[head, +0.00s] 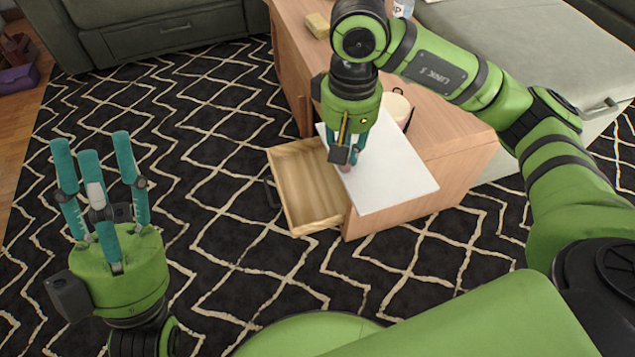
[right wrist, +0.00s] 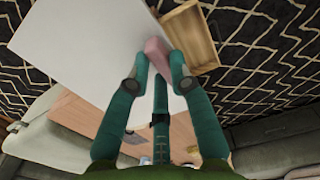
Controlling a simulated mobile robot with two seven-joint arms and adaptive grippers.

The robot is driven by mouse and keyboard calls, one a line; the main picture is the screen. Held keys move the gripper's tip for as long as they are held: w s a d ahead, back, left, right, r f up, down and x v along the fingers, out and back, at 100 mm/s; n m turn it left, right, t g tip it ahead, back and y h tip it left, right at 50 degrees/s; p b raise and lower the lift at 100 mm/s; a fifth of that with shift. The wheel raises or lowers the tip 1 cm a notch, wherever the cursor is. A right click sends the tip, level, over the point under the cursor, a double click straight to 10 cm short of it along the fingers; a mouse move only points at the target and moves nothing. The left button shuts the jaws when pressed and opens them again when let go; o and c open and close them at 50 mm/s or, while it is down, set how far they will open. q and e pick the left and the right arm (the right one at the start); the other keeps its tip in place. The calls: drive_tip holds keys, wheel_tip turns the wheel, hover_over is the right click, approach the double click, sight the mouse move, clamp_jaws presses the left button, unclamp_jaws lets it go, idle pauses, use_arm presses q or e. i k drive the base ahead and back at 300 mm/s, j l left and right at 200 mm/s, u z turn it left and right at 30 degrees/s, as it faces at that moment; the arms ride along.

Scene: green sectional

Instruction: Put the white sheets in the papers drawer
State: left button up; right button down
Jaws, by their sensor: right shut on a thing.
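The white sheets (head: 392,178) are a flat white stack held above the near end of the wooden table, beside the open drawer. They also show large in the right wrist view (right wrist: 85,45). My right gripper (head: 347,160) is shut on their edge, with a small pink piece (right wrist: 155,52) between the fingers. The papers drawer (head: 300,190) is pulled out from the table's left side and its visible inside is bare wood. The sheets cover part of the drawer's right side. My left gripper (head: 100,165) is open and empty over the rug, fingers pointing up.
The wooden table (head: 460,155) carries a round pale container (head: 396,108) and a small yellowish block (head: 317,25). A green sofa (head: 160,30) stands at the back and another section (head: 530,50) at the right. The patterned rug left of the drawer is clear.

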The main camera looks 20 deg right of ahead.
sight(319, 192)
drive_tip(key=i+j+z, duration=0.3)
drive_tip(key=i+j, duration=0.2)
drive_tip(key=i+j+z, duration=0.2)
drive_tip(key=j, duration=0.25)
drive_tip(key=i+j+z, duration=0.15)
drive_tip(key=j, duration=0.2)
drive_tip(key=i+j+z, duration=0.15)
drive_tip(key=j, duration=0.25)
drive_tip(key=i, duration=0.1)
